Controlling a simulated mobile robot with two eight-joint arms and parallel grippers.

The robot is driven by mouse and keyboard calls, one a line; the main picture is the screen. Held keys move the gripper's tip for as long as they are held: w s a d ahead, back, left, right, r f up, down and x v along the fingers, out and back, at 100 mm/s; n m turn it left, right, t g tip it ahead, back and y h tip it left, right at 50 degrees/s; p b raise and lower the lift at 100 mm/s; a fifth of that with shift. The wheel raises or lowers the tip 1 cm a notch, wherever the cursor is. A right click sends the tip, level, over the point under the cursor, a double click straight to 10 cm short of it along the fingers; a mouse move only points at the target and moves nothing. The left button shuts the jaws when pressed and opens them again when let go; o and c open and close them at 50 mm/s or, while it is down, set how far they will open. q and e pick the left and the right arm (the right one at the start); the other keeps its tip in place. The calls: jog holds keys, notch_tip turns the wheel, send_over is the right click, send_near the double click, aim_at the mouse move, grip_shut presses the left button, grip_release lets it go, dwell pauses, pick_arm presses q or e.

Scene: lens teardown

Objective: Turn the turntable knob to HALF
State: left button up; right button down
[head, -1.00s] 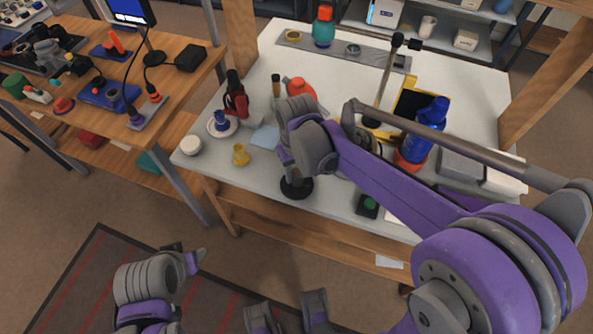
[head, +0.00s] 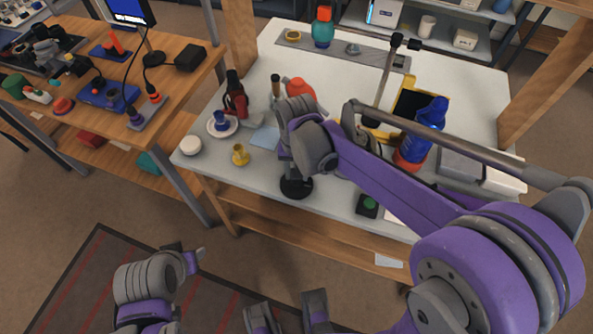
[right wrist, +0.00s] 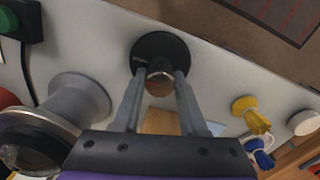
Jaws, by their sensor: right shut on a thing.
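A black round base with a knob (right wrist: 161,50), which I take for the turntable knob, stands near the front edge of the white bench. In the head view its black base (head: 297,188) shows just below my right wrist. My right gripper (right wrist: 159,80) comes down over it, its two fingers on either side of the small round top and shut on it. A small pale mark shows at the disc's side; no lettering can be read. In the head view my right fingertips are hidden by the wrist. My left arm is low at the left, its fingers not clear.
A grey flanged part (right wrist: 80,98) is close to my right gripper. A blue bottle (head: 425,130) stands further right.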

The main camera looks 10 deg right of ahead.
jog(key=shift+c, duration=2.2)
grip_release()
notch_tip(320, 180, up, 11)
jog(key=p, duration=0.1)
jog(key=shift+f, duration=0.1)
jog(key=s+d+f+n+t+p, duration=0.1)
jog(key=s+d+n+t+p, duration=0.1)
jog(key=s, duration=0.5)
jog(key=s+d+f+n+t+p, duration=0.1)
jog(key=s+d+t+p, duration=0.2)
jog(key=s+d, duration=0.2)
jog(key=shift+s+n, duration=0.4)
jog(key=shift+s, duration=0.65)
